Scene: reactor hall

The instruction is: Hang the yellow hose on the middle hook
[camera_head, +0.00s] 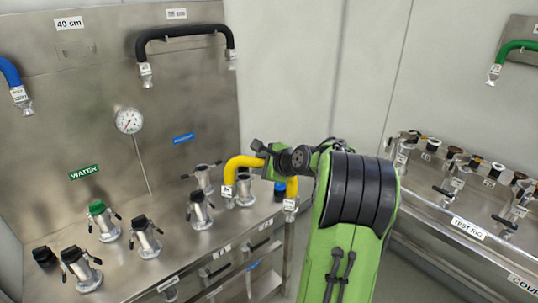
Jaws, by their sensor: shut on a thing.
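The yellow hose (238,164) is a short, bent U-shaped piece with metal end fittings and white tags, its two ends pointing down. My gripper (265,152) is shut on its upper bend and holds it in front of the steel panel's lower right part. Part of the hose's top is hidden by my gripper. Its left end overlaps the fittings behind it; I cannot tell whether it touches them. A black hose (185,32) hangs high on the panel.
A blue hose (10,75) is at the left edge and a green hose (513,47) at the upper right. Several valve fittings (145,238) stand on the left bench. A gauge (128,120) sits on the panel. A test rig (468,228) stands at right.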

